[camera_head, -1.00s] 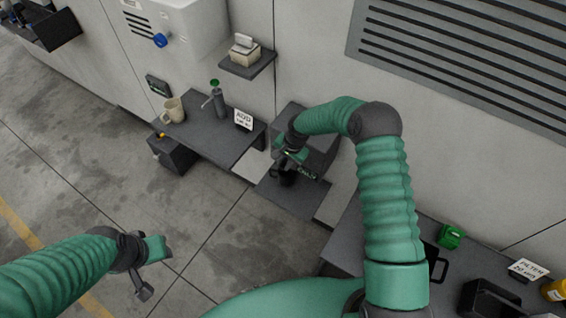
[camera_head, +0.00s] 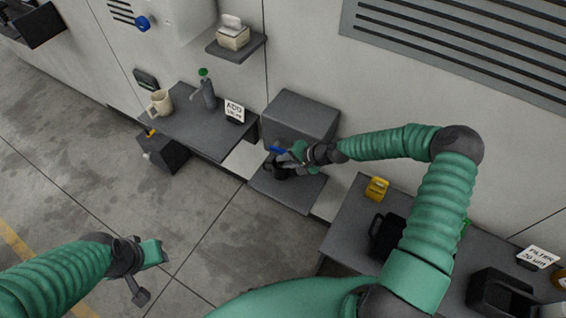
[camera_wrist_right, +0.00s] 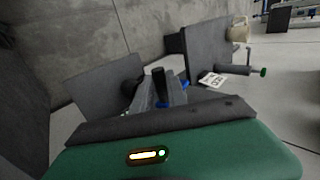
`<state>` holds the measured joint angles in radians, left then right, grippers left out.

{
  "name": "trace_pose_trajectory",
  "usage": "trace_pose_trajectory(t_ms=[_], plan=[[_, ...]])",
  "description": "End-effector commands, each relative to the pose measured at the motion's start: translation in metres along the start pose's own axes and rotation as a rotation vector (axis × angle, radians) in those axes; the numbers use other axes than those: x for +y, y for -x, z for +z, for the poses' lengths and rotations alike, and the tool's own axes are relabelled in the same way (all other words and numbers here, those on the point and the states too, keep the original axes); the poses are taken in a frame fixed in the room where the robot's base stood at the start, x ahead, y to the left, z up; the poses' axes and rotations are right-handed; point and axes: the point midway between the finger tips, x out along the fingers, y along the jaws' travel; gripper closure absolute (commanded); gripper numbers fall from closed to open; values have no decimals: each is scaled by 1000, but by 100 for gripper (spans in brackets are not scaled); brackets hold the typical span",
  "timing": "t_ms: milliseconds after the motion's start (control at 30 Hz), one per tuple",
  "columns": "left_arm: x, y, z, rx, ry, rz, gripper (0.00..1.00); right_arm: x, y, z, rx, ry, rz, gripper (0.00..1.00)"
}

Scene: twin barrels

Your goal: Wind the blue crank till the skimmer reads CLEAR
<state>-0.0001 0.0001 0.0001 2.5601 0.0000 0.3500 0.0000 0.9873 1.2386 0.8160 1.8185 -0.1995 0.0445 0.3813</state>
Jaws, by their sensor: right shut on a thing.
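The skimmer (camera_head: 301,116) appears to be the grey box against the wall, in the middle of the head view. The blue crank (camera_head: 277,150) shows as a small blue piece at its front. My right gripper (camera_head: 288,160) is shut at the crank. In the right wrist view, a dark upright grip (camera_wrist_right: 159,84) stands between the fingers, with blue parts (camera_wrist_right: 184,83) beside it. My arm and gripper cover much of the skimmer's front, and no reading is legible. My left gripper (camera_head: 145,270) hangs over the floor at lower left, away from everything; its jaw opening is unclear.
A grey shelf (camera_head: 200,130) left of the skimmer holds a mug (camera_head: 161,102), a green-topped pump (camera_head: 206,92) and a white sign (camera_head: 235,111). A table at lower right has a yellow item (camera_head: 376,188) and black containers. The floor at left is open.

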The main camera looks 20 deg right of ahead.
Motion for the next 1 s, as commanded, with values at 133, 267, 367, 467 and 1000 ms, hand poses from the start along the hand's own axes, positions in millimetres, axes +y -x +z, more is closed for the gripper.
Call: trace_pose_trajectory(t_ms=[133, 267, 367, 467, 1000], plan=[[0, -9, 2, 0, 0, 0, 64, 5, -1, -5, 12, -4, -34, 100], [0, -10, 2, 0, 0, 0, 64, 5, 0, -6, 12, -2, -45, 100], [0, -10, 2, 0, 0, 0, 64, 5, 0, -5, 12, -2, -47, 100], [0, -9, 2, 0, 0, 0, 64, 4, 0, -5, 12, -2, -47, 100], [0, -9, 2, 0, 0, 0, 64, 4, -1, -2, 4, -2, -47, 60]])
